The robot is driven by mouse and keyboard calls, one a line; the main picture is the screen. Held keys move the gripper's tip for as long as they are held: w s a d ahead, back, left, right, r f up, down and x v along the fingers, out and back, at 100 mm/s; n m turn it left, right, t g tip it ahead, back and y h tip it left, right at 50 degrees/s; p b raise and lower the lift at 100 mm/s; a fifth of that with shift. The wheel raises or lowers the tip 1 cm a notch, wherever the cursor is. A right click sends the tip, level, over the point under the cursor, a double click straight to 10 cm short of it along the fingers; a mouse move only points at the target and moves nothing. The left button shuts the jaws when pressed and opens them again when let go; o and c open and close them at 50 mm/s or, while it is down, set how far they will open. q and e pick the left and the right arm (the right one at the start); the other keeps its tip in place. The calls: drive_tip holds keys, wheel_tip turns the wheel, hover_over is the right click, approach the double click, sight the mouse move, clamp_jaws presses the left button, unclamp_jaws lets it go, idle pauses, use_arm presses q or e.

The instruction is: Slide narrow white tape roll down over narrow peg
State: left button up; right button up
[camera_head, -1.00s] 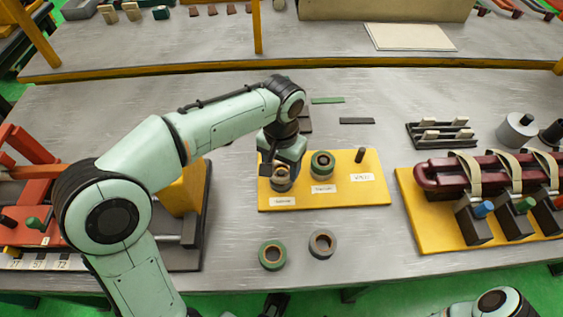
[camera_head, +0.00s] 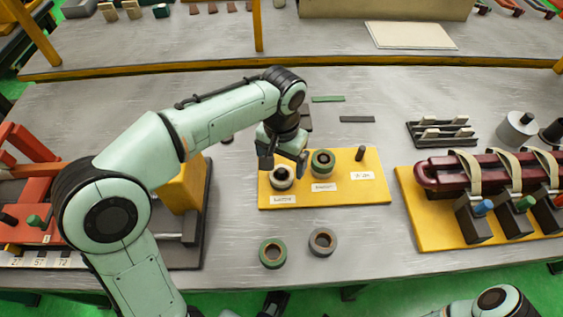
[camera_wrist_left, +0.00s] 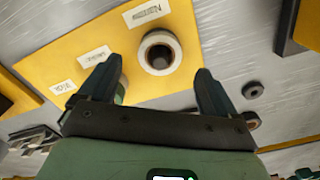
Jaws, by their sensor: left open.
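The white tape roll (camera_head: 281,177) sits around the left peg of the yellow board (camera_head: 330,198), looking flat and low. In the left wrist view the white roll (camera_wrist_left: 160,52) shows with its brown core and the dark peg top in its hole. My left gripper (camera_head: 284,164) is open just above the roll and holds nothing. In the left wrist view its two fingers (camera_wrist_left: 158,68) are spread, one to each side of the roll. My right gripper does not show; only part of my right arm is at the bottom right.
A green-rimmed roll (camera_head: 322,162) is on the middle peg, close to my left gripper. The right peg (camera_head: 360,154) is bare. A green roll (camera_head: 272,254) and a grey-brown roll (camera_head: 322,242) lie in front of the board. A dark red coil fixture (camera_head: 480,172) stands to the right.

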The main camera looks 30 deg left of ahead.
use_arm(q)
wheel_tip(320, 180, up, 12)
drive_tip(key=p, duration=0.2)
drive_tip(key=shift+f+p, duration=0.25)
drive_tip(key=shift+p, duration=0.15)
